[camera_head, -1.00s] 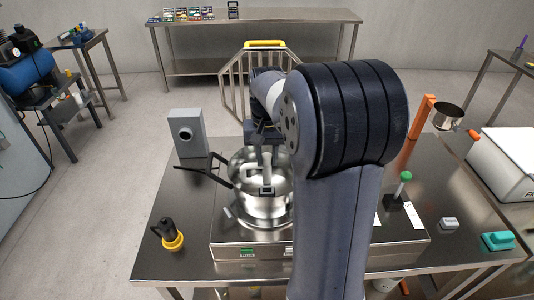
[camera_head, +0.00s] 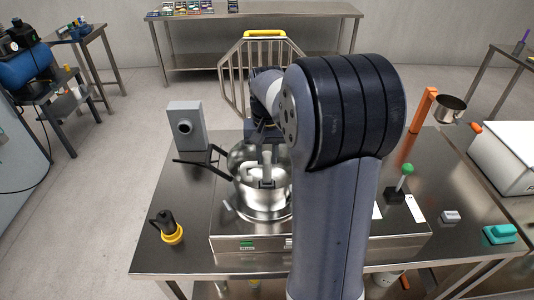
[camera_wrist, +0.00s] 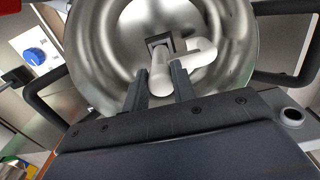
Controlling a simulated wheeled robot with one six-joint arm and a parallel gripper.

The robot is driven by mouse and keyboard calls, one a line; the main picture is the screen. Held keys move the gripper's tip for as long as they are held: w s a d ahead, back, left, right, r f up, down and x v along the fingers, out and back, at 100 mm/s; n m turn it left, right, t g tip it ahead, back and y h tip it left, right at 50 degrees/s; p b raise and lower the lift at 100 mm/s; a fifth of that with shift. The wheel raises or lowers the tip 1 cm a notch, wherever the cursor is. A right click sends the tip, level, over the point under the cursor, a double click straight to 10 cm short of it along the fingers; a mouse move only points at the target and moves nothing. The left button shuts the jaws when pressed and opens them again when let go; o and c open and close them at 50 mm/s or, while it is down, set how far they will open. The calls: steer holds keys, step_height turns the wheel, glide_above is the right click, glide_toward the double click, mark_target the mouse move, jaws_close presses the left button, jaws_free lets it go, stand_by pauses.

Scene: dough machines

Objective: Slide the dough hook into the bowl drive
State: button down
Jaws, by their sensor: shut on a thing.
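The dough hook (camera_wrist: 190,68) is a pale grey bent rod. My gripper (camera_wrist: 161,82) is shut on it, with a dark finger on each side in the wrist view. The shiny steel bowl (camera_head: 250,202) stands on the machine base, and the hook hangs inside its mouth. The bowl drive (camera_wrist: 157,42) shows as a dark square-edged part at the bowl's middle, just beyond the hook. I cannot tell whether the hook's end touches the drive.
A black bowl handle (camera_head: 195,162) sticks out to the left. A grey box (camera_head: 187,127) stands behind it, and a black-and-yellow part (camera_head: 168,228) lies at front left. The steel table's left front is mostly clear.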

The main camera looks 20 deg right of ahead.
steer(key=shift+f+b, duration=0.35)
steer(key=shift+f, duration=0.4)
steer(key=c, duration=1.1)
jaws_free()
steer(key=shift+o, duration=0.3)
steer(key=shift+o, duration=1.2)
steer(key=shift+r, duration=0.25)
steer(key=shift+r+p, duration=2)
steer(key=shift+r, duration=0.1)
